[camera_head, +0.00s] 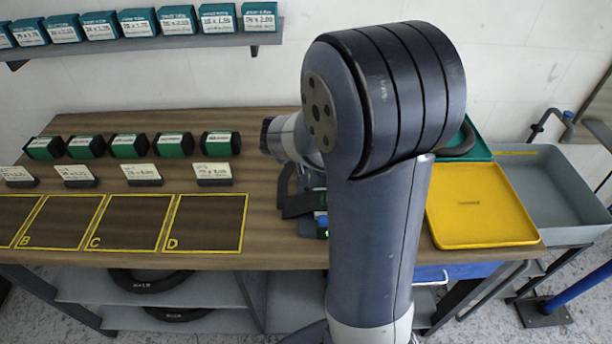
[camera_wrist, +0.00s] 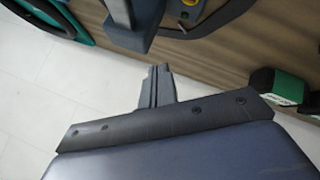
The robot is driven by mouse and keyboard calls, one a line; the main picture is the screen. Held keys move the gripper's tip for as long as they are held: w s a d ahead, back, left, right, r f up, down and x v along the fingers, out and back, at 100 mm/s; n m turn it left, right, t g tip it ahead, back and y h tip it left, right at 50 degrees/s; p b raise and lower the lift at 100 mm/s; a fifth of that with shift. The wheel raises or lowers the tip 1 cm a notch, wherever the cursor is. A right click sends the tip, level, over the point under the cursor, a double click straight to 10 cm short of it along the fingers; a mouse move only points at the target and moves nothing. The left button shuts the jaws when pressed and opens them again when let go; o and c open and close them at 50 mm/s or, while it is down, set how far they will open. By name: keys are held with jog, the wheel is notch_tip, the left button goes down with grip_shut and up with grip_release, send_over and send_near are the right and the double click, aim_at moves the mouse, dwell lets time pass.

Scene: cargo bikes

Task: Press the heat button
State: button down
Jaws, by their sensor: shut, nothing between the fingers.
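In the head view my arm hides most of the gripper area. A device (camera_head: 322,222) with a small green light and a blue part shows in the head view beside my arm, near the bench's front edge; most of it is hidden. In the wrist view a grey-blue upright part and a piece with small yellow and blue spots (camera_wrist: 192,14) are at the top, beyond the fingers. I cannot tell which part is the heat button.
The wooden bench (camera_head: 270,245) carries yellow-outlined squares, label cards and several green-black boxes (camera_head: 130,145) on the left. A yellow tray (camera_head: 480,215) lies right of my arm, and a grey bin (camera_head: 555,190) stands farther right. A shelf (camera_head: 150,45) with boxes is above.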

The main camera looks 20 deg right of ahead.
notch_tip(320, 180, down, 6)
jog(key=b, duration=0.4)
jog(key=shift+f, duration=0.2)
jog(key=shift+f+b, duration=0.9)
jog(key=shift+b, duration=0.2)
dwell(0.9)
jog(key=shift+f+b, duration=0.45)
jog(key=shift+b, duration=0.3)
jog(key=shift+f+b, duration=0.35)
jog(key=shift+b, duration=0.2)
dwell(0.4)
dwell(0.3)
jog(key=shift+r+p, duration=0.45)
jog(key=shift+r, duration=0.4)
jog(key=shift+r+p, duration=1.7)
jog(key=shift+r, duration=0.8)
